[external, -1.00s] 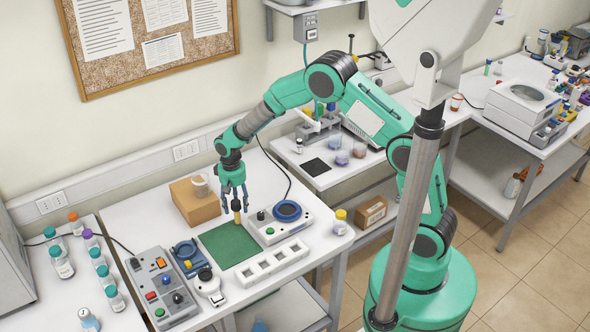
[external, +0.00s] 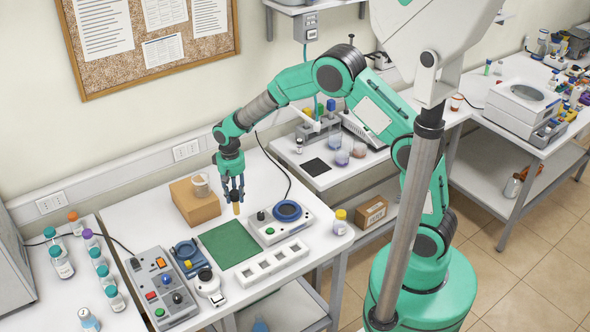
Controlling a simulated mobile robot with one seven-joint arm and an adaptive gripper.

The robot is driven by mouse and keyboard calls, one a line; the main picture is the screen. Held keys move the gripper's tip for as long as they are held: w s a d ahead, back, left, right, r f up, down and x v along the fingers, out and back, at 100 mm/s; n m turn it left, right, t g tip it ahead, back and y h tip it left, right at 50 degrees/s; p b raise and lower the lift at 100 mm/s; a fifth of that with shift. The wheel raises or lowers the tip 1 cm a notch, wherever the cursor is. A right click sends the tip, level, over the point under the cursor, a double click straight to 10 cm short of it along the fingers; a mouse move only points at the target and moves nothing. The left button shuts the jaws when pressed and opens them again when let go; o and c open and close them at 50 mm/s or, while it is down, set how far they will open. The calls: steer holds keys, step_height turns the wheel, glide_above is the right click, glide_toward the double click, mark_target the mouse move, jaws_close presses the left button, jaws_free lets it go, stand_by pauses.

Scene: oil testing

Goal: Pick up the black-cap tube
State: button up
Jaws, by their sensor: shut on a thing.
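My gripper (external: 235,196) points down and is shut on the black-cap tube, whose amber body (external: 236,209) hangs upright below the fingertips.
A cardboard box (external: 195,205) stands close on the left with a white cup (external: 201,186) on it. A device with a blue round top (external: 287,211) is on the right. A white rack (external: 271,263) and a control panel (external: 161,289) lie in front.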

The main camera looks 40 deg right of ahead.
steer(key=shift+r, duration=2.6)
